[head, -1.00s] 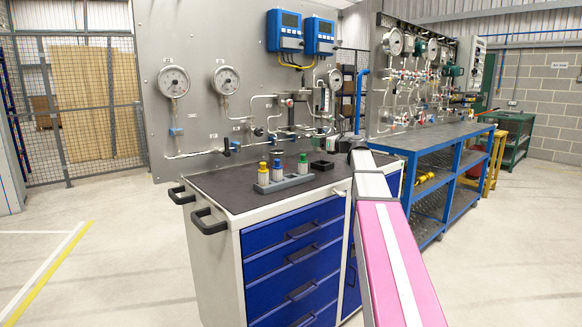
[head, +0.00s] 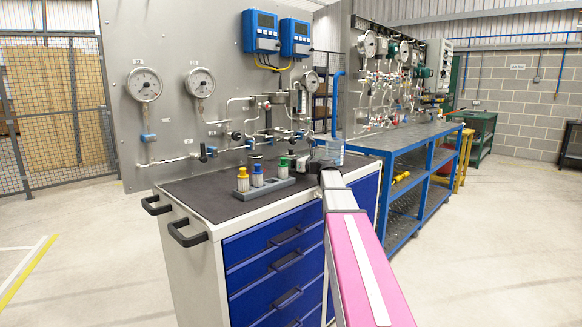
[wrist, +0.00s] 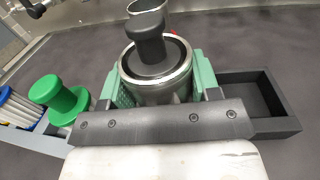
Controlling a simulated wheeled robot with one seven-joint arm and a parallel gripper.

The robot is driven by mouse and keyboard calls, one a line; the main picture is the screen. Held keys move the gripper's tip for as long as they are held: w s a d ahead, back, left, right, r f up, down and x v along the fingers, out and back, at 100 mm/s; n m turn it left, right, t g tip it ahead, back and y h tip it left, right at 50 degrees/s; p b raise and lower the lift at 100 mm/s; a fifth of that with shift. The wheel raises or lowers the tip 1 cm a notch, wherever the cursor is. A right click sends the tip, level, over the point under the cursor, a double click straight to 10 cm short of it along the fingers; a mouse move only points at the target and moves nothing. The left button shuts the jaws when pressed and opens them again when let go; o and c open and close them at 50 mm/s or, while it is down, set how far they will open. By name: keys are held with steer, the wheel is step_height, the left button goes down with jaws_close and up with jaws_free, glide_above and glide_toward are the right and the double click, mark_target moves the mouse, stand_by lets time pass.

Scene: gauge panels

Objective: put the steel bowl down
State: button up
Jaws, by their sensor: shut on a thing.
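The steel bowl (wrist: 157,88) is a round steel vessel with a bright rim, between my gripper's green finger pads in the wrist view. My gripper (wrist: 160,85) is shut on it. A dark grey knobbed piece (wrist: 150,50) shows inside or over its opening; I cannot tell which. In the head view, my gripper (head: 318,160) is over the right part of the dark worktop. The bowl is not clear there, and its gap to the worktop cannot be told.
A grey rack (head: 267,188) with yellow, blue and green-capped vials stands left of the gripper. A black open tray (wrist: 255,100) lies close on the right. The gauge panel (head: 200,130) rises behind the dark worktop (head: 205,198), which is clear at its left.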

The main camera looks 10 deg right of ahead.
steer(key=shift+f, duration=0.85)
steer(key=shift+f, duration=0.15)
steer(key=o, duration=1.1)
steer(key=shift+c, duration=0.2)
